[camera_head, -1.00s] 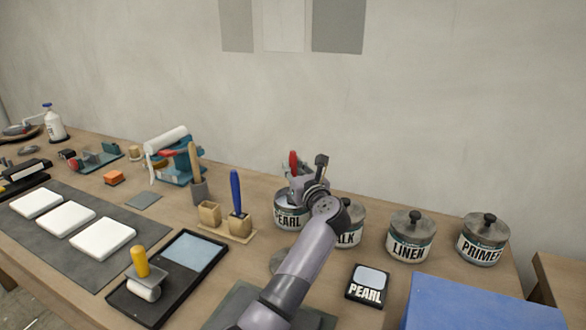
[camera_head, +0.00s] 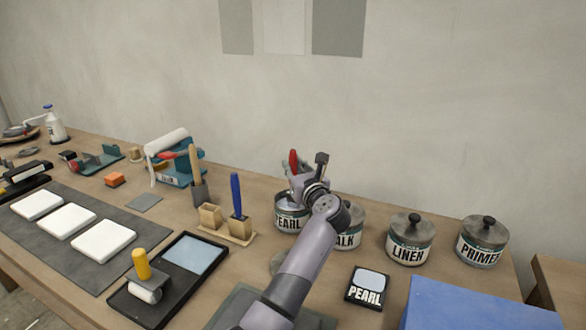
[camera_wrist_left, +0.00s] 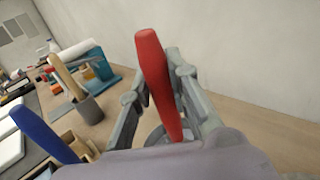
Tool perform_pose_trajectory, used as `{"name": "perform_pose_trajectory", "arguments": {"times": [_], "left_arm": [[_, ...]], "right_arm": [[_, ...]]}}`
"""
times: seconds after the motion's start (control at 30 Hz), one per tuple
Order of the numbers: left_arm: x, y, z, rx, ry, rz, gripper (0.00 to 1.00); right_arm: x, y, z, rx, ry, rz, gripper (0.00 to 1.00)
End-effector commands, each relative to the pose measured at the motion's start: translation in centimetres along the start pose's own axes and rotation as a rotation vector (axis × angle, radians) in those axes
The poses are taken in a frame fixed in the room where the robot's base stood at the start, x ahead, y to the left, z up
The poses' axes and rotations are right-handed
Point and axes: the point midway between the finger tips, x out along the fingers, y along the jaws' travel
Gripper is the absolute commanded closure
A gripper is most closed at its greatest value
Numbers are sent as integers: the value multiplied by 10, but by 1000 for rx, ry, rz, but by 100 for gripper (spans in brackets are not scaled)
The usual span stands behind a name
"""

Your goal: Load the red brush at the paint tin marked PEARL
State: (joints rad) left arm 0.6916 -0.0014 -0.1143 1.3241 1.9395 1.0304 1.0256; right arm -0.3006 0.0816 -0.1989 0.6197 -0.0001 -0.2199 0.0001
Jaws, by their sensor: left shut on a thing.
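The red brush (camera_head: 293,161) stands roughly upright in my left gripper (camera_head: 301,182), over the paint tin marked PEARL (camera_head: 288,222). In the left wrist view the red handle (camera_wrist_left: 158,85) rises between the two grey fingers of the gripper (camera_wrist_left: 165,105), which is shut on it. The brush's lower end and bristles are hidden behind the gripper and the tin, so I cannot tell how deep they reach. The PEARL tin shows no lid; its mouth is partly covered by my arm. My right gripper is not in view.
Lidded tins LINEN (camera_head: 410,240) and PRIMER (camera_head: 483,241) stand to the right; a tin ending in ALK (camera_head: 348,234) is partly behind my arm. A PEARL card (camera_head: 367,287) lies in front. A blue brush (camera_head: 236,190) stands in a wooden holder (camera_head: 240,237) to the left.

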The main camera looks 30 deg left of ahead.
Motion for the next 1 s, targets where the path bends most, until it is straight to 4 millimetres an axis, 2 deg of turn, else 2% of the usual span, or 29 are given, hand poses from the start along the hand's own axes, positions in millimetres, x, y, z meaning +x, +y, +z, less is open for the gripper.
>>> {"name": "perform_pose_trajectory", "arguments": {"times": [0.03, 0.6, 1.0], "left_arm": [[0, 0, 8, -3, 0, -1, 100], [0, 1, 54, -2, -2, -1, 100], [0, 1, 55, -2, -2, 0, 100]], "right_arm": [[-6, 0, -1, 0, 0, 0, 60], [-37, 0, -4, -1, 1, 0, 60], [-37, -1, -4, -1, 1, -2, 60]]}}
